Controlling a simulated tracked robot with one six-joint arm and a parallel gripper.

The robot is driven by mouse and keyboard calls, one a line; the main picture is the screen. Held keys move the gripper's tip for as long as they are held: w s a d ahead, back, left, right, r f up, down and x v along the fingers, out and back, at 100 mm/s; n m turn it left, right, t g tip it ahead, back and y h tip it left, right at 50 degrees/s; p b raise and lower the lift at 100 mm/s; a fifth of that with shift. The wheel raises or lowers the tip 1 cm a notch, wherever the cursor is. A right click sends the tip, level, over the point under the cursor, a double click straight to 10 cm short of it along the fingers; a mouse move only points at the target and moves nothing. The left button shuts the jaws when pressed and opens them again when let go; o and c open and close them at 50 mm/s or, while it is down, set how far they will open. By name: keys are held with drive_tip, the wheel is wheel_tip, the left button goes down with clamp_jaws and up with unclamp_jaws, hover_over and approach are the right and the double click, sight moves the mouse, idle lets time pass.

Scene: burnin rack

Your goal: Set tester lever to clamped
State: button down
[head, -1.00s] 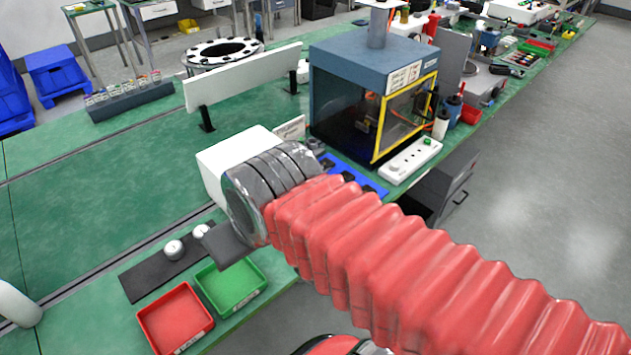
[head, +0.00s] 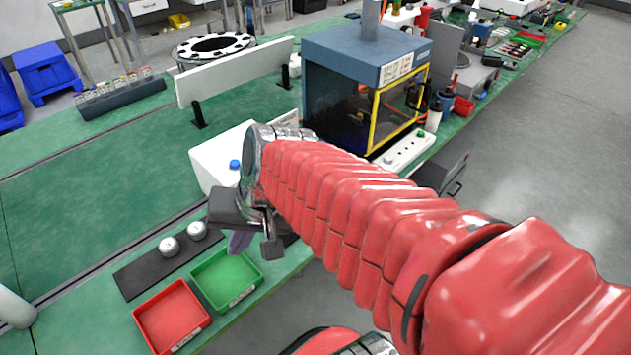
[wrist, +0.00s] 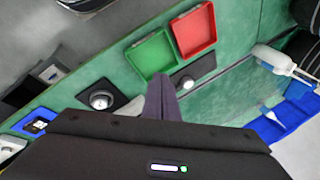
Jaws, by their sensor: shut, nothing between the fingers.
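I cannot make out the tester lever for certain in either view. A white box (head: 212,160) with a blue knob (head: 235,164) stands on the green bench behind my wrist, partly hidden by my arm. My gripper (head: 238,243) points down over the bench, just behind the green tray. In the wrist view my gripper (wrist: 160,84) shows its grey-purple fingers together, with nothing between them. A round metallic knob on a black square base (wrist: 102,98) lies left of the fingers in that view, apart from them.
A green tray (head: 245,294) and a red tray (head: 147,318) sit at the bench's front edge. A dark mat (head: 136,279) bears two round pale pieces. A blue cabinet with a yellow-framed window (head: 345,47) stands beyond my arm. Bench behind the mat is clear.

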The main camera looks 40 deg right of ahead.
drive_tip(key=w+d+f+m+t+y, duration=0.1)
drive_tip(key=w+d+f+m+t, duration=0.2)
drive_tip(key=d+m, duration=0.4)
drive_tip(key=w+d+f+m+t+y, duration=0.1)
drive_tip(key=w+d+f+m, duration=0.1)
drive_tip(key=w+d+m, duration=0.35)
drive_tip(key=s+d+f+m+t+h, duration=0.2)
drive_tip(key=d+m, duration=0.6)
drive_tip(key=d, duration=0.1)
drive_tip(key=s+d+f+m+t+h, duration=0.1)
drive_tip(key=d+f+m+h, duration=0.1)
drive_tip(key=d+m, duration=0.6)
drive_tip(key=shift+s+d+f+t, duration=0.4)
drive_tip(key=shift+d+f, duration=0.3)
drive_tip(key=shift+d, duration=0.35)
drive_tip(key=shift+w, duration=0.15)
drive_tip(key=x, duration=0.9)
drive_tip(key=shift+w+f, duration=0.1)
drive_tip(key=shift+f, duration=0.05)
drive_tip(key=shift+w+f, duration=0.1)
drive_tip(key=shift+w, duration=0.15)
